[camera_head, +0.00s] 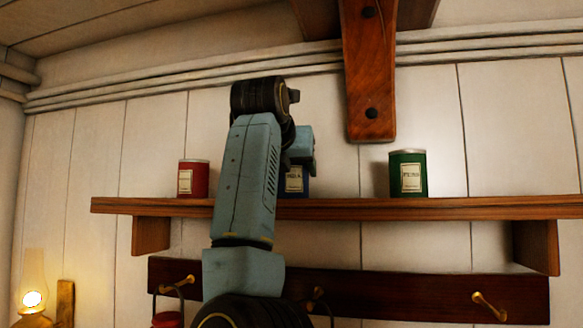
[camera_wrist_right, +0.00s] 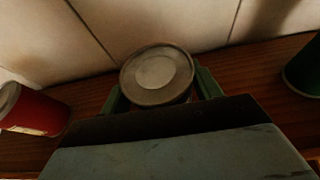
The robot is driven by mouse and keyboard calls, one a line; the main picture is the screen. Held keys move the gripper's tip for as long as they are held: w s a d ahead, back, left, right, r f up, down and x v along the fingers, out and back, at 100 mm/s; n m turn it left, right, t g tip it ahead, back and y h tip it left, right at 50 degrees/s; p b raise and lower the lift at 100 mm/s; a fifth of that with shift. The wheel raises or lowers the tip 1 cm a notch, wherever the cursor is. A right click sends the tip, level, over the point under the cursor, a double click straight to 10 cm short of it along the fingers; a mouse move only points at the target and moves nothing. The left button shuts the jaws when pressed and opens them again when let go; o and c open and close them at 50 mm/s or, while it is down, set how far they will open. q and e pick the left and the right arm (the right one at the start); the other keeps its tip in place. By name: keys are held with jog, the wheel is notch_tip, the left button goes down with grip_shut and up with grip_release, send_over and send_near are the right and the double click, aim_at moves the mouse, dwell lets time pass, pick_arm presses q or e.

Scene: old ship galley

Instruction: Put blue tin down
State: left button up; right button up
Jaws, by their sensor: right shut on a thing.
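The blue tin (camera_head: 295,181) shows in the head view at the shelf, partly hidden behind my right arm. In the right wrist view I see the round metal lid of the blue tin (camera_wrist_right: 157,74) from above. My right gripper (camera_wrist_right: 160,90) is shut on it, with one green finger on each side. The right gripper also shows in the head view (camera_head: 301,160), mostly behind the arm. The tin looks upright at the wooden shelf (camera_head: 480,206); I cannot tell whether its base touches the board. My left gripper is not in view.
A red tin (camera_head: 193,180) stands on the shelf to the left, and a green tin (camera_head: 408,174) to the right. A wooden bracket (camera_head: 368,80) hangs above. Below are a hook rail (camera_head: 400,291) and a lit lamp (camera_head: 33,298). Shelf stretches between the tins are free.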

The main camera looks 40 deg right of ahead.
jog(key=shift+f, duration=0.1)
jog(key=o, duration=1.3)
jog(key=shift+s+a+r, duration=0.1)
jog(key=shift+a+r, duration=0.1)
jog(key=shift+r, duration=0.05)
jog(key=b+v, duration=0.2)
jog(key=v, duration=0.9)
jog(key=shift+s+a+r+b, duration=0.15)
jog(key=shift+s+a+b, duration=0.05)
jog(key=shift+a+b, duration=0.15)
jog(key=shift+d, duration=0.1)
